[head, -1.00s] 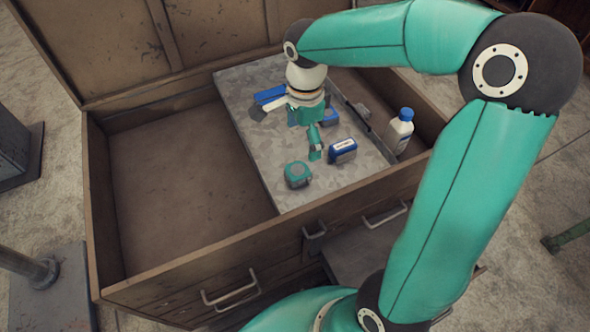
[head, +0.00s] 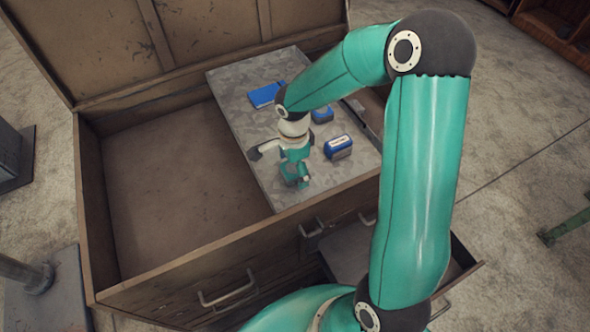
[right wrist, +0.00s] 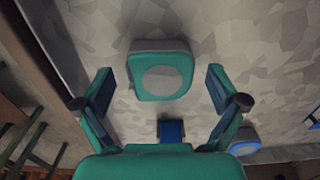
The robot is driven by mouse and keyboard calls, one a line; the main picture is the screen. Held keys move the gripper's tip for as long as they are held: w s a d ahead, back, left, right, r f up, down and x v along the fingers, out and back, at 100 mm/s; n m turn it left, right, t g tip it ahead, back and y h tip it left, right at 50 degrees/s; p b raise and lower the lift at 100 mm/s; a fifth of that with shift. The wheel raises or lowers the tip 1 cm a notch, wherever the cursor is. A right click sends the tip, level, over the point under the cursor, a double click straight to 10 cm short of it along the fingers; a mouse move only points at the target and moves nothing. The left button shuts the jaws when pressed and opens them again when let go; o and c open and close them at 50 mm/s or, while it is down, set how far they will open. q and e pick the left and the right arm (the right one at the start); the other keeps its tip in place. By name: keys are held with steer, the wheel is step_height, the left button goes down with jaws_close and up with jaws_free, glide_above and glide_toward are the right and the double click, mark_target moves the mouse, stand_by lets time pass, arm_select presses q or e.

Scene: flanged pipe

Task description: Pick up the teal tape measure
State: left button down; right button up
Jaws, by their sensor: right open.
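The teal tape measure (right wrist: 160,72) lies on the grey metal tray. In the right wrist view it sits between the two spread fingers, toward their tips, with a gap on each side. My right gripper (head: 296,177) is open and points down over it. In the head view the gripper hides most of the tape measure, and the height left between them is hard to judge. My left gripper is not in view.
The grey tray (head: 235,88) lies in the right part of an open brown chest (head: 82,180). A blue-and-white tape measure (head: 338,147) is close to the right of my gripper. A blue box (head: 264,95) lies farther back. The chest's left part is empty.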

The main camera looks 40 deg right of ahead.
steer(key=shift+f, duration=0.25)
steer(key=c, duration=1.2)
steer(key=shift+c, duration=1.2)
steer(key=shift+r, duration=0.2)
